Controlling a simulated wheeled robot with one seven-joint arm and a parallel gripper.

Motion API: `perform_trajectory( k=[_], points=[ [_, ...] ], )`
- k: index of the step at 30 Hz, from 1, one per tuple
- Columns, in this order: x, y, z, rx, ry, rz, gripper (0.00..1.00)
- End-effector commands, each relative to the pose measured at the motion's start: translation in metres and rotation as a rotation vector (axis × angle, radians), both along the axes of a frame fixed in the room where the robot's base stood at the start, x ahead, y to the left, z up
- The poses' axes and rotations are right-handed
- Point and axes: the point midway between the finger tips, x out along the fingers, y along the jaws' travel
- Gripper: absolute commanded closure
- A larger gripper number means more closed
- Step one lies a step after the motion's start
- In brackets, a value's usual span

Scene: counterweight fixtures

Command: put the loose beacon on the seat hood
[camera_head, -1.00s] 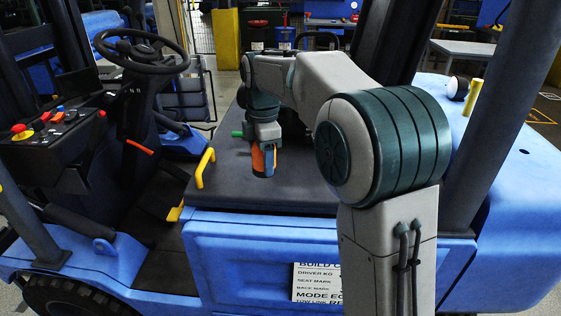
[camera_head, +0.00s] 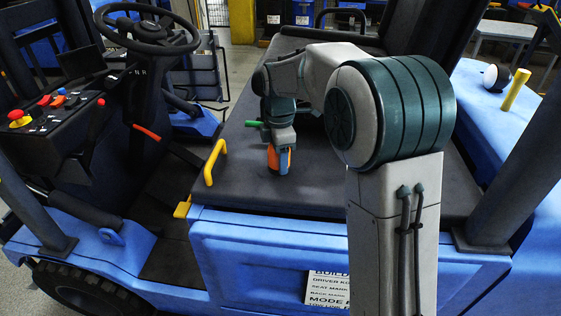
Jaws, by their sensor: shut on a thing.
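The beacon (camera_head: 272,158) is orange and partly hidden behind my gripper's dark finger. My gripper (camera_head: 281,158) is shut on it, pointing down over the seat hood. The seat hood (camera_head: 235,185) is the broad dark flat surface in the middle of the blue truck. The beacon's lower end appears at or close to the hood's surface, left of its middle; I cannot tell whether it touches.
A yellow handle (camera_head: 214,163) stands at the hood's left edge. The steering wheel (camera_head: 147,30) and a lever console (camera_head: 55,112) are at left. A yellow post (camera_head: 515,90) and a black-and-white ball (camera_head: 495,77) are at right. The hood around the gripper is clear.

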Motion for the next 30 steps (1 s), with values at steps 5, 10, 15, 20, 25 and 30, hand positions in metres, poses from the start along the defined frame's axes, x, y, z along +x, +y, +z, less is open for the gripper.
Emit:
perform_trajectory(
  k=[5, 10, 15, 20, 25, 30],
  points=[
    [0.0, 0.0, -0.02, 0.0, 0.001, 0.001, 0.74],
    [0.0, 0.0, -0.021, 0.0, 0.0, 0.0, 0.74],
    [0.0, 0.0, -0.023, 0.0, 0.0, 0.0, 0.74],
    [0.0, 0.0, -0.023, 0.0, 0.0, 0.0, 0.26],
    [0.0, 0.0, -0.023, 0.0, 0.0, 0.0, 0.26],
    [0.001, 0.0, -0.015, 0.001, -0.003, 0.0, 0.26]
  ],
)
